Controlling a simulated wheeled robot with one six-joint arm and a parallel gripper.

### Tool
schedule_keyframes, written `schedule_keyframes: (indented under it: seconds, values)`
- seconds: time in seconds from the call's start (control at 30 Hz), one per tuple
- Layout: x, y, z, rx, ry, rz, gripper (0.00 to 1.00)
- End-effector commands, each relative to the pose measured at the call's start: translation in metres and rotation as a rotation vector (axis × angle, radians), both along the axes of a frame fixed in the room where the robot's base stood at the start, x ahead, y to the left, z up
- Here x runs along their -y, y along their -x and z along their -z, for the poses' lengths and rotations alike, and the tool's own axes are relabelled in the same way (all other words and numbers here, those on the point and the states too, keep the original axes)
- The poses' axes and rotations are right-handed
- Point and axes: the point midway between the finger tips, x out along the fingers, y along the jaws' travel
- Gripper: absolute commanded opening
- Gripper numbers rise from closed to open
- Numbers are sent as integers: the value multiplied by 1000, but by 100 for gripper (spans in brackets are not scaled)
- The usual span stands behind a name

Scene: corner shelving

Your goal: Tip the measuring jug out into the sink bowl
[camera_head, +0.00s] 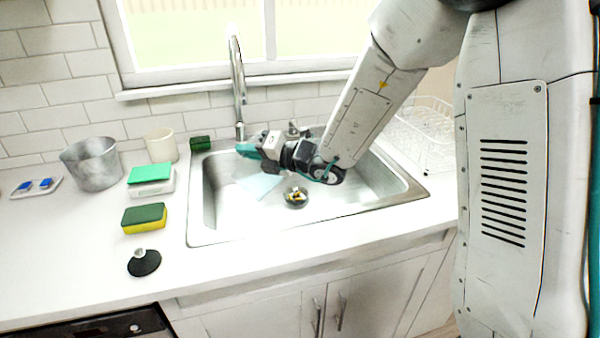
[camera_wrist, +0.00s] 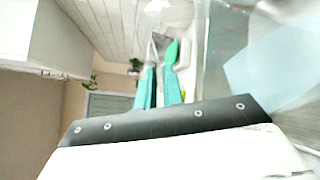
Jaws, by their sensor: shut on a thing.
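My gripper (camera_head: 243,148) reaches in from the right over the back left part of the sink bowl (camera_head: 202,232), its teal fingers pointing left. In the wrist view the fingers (camera_wrist: 160,75) lie close together around something thin. A faint clear, rounded shape (camera_wrist: 155,14) shows just beyond the fingertips; it looks like the see-through measuring jug, but its outline, tilt and contents are hard to make out. A pale blue sheet-like patch (camera_head: 258,186) lies in the bowl below the gripper and also shows in the wrist view (camera_wrist: 262,78). Small yellow and dark bits sit at the drain (camera_head: 295,196).
Left of the sink stand a grey metal pot (camera_head: 92,165), a cream cup (camera_head: 161,146), a green-topped block (camera_head: 150,175), a green-and-yellow sponge (camera_head: 144,218) and a black plug (camera_head: 144,263). The tap (camera_head: 238,85) rises behind the bowl. A wire rack (camera_head: 415,135) is at right.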

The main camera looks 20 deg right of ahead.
Motion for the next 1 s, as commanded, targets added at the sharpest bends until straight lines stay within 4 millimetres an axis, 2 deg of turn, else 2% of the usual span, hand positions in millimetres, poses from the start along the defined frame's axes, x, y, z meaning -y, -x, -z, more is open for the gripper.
schedule_keyframes:
  seconds: [1.0]
  values:
    - [0, -1, -16, -50, -98, -15, 0]
